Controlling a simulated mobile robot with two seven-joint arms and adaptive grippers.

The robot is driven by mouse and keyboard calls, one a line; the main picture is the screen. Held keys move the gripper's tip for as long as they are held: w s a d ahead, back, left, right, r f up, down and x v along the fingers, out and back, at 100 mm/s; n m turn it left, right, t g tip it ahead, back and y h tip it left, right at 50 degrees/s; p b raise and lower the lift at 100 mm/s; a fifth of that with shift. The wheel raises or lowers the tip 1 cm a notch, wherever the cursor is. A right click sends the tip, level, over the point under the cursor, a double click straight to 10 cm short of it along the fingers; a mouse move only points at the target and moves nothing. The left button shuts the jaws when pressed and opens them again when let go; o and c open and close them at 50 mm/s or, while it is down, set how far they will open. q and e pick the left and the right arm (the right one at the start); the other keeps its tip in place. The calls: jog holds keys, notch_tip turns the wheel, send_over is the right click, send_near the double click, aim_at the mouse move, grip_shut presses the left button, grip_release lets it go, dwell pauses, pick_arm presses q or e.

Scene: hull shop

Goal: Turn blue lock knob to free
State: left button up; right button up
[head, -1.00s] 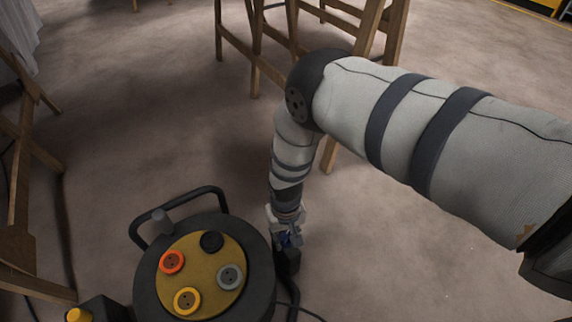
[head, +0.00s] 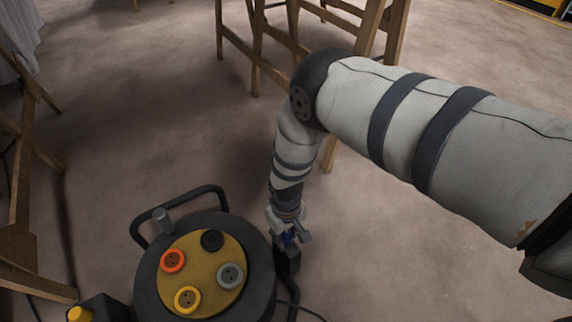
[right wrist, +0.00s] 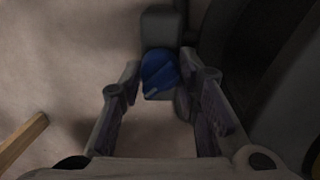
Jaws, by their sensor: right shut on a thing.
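The blue lock knob (right wrist: 160,74) sits on a dark block (right wrist: 162,28) beside the reel, seen from above in the right wrist view. In the head view the knob (head: 289,237) is a small blue patch, partly hidden by my right gripper (head: 290,240). My right gripper also shows in the right wrist view (right wrist: 160,88), with a finger on either side of the knob, shut on it. The cable reel (head: 150,270) has a yellow face with several sockets. My left gripper is not in view.
A black tube handle (head: 180,195) rises behind the reel. A dark box with a yellow cap (head: 80,314) stands at the lower left. Wooden trestles (head: 255,60) stand at the back and left. The floor between is clear; a cable runs at the lower right.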

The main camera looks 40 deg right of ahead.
aim_at(286, 235)
jog(key=o, duration=1.2)
notch_tip(286, 235, up, 12)
